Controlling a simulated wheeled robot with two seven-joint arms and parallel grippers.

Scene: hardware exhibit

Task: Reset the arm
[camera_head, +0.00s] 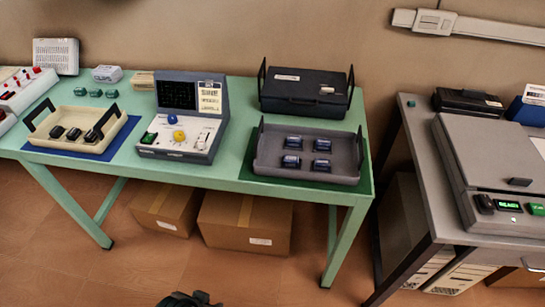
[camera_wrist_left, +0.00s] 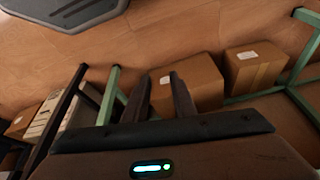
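My left gripper (camera_wrist_left: 160,75) shows in the left wrist view. Its two dark fingers stand apart with a gap between them and nothing held. It points toward the floor area by the table legs, with cardboard boxes beyond the fingers. A small dark part of my own body shows at the bottom edge of the head view; I cannot tell which part. My right gripper is in neither view.
A green table (camera_head: 240,178) carries a beige tray (camera_head: 65,150), a control console (camera_head: 184,118) and a dark grey tray (camera_head: 260,170) with several blue-topped pieces. A grey bench (camera_head: 445,205) stands right. Cardboard boxes (camera_head: 245,225) sit beneath the table. The front floor (camera_head: 60,270) is clear.

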